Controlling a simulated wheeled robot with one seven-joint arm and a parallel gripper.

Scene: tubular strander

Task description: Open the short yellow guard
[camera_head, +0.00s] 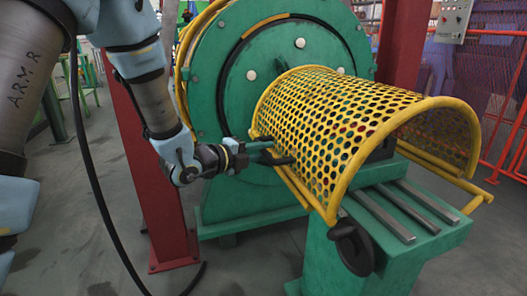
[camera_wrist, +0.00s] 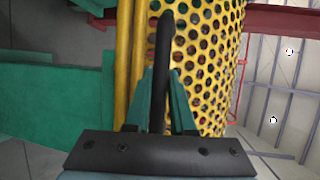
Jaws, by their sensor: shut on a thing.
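The short yellow guard (camera_head: 335,125) is a perforated half-cylinder with a yellow tube frame. In the head view it arches over the green bench beside the big green disc housing. A black handle (camera_wrist: 165,40) stands along the guard's tube edge in the wrist view. My gripper (camera_head: 268,153) reaches in from the left at the guard's lower near edge. In the wrist view its green fingers (camera_wrist: 161,90) are closed on either side of the black handle, gripping it. The perforated mesh (camera_wrist: 208,50) lies just to the right of the fingers.
The green disc housing (camera_head: 230,75) stands behind the guard. A red post (camera_head: 150,180) stands at left, and a red fence (camera_head: 505,100) at right. Floor is clear at lower left.

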